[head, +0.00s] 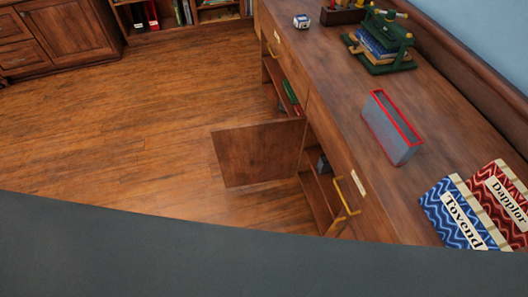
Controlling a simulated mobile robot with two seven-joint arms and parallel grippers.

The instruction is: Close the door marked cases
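A brown wooden cabinet door (250,155) stands open in the head view, swung out from the front of the long wooden cabinet (345,110) over the floor. I see no readable marking on the door, so I cannot tell whether it is the one marked cases. The compartment beside it is open, with shelves and a dark item (323,164) inside. A small pale label (357,183) is on the cabinet front near a yellow handle (346,198); its text is too small to read. Neither of my grippers is in view.
The cabinet top holds a grey and red box (392,128), a green press with books (381,42), and books marked Tovend (458,215) and Dapplor (503,203). The wooden floor (130,130) left of the door is clear. Other cabinets (65,35) stand at the back left.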

